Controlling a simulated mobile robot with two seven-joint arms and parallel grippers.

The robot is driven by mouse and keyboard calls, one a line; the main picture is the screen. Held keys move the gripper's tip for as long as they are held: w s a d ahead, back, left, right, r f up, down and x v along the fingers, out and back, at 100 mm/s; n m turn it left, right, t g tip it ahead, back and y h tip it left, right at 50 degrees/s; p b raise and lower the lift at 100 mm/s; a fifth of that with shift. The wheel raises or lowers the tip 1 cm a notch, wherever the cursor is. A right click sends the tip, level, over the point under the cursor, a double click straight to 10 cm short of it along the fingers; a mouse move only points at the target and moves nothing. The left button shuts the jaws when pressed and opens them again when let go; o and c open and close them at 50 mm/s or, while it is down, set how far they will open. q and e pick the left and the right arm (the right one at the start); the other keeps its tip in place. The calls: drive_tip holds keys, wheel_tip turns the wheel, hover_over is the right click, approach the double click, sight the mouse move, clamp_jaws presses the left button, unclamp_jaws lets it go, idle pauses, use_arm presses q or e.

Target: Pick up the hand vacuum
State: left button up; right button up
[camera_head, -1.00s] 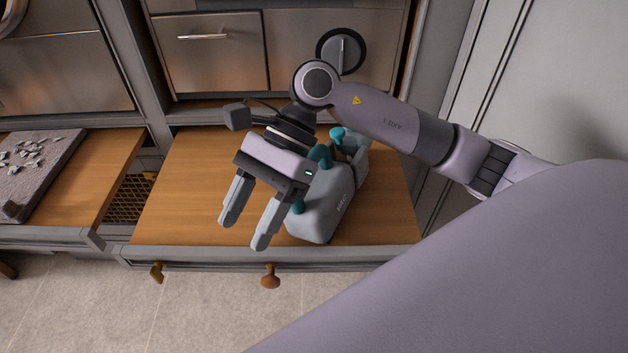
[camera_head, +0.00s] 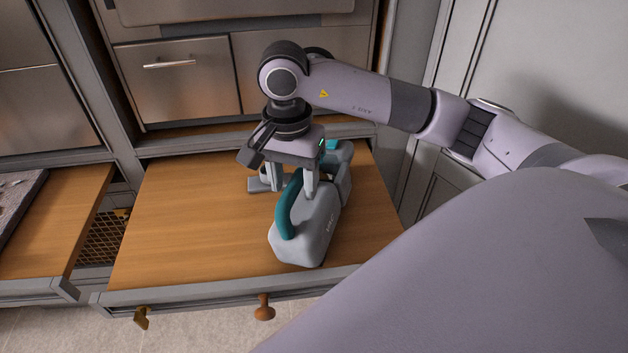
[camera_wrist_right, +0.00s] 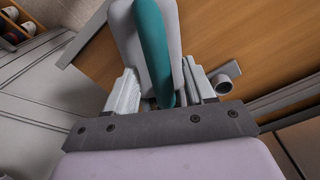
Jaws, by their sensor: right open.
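The hand vacuum (camera_head: 318,232) has a grey body and a teal handle. My right gripper (camera_head: 292,187) is open and points down at the rear part of the vacuum, with one finger on each side of the handle. The right wrist view shows the teal handle (camera_wrist_right: 153,45) running in between the open fingers; I cannot tell whether either finger touches it. The gripper hides part of the vacuum's rear. My left gripper is not in view.
Metal drawer fronts (camera_head: 180,82) stand behind the bench, and a grey cabinet wall rises on the right. A second wooden surface with a grey mat (camera_head: 20,205) lies at the left. The bench top left of the vacuum is clear.

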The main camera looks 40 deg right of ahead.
drive_tip(key=shift+f, duration=0.85)
clamp_jaws()
drive_tip(key=shift+r, duration=0.15)
idle(0.6)
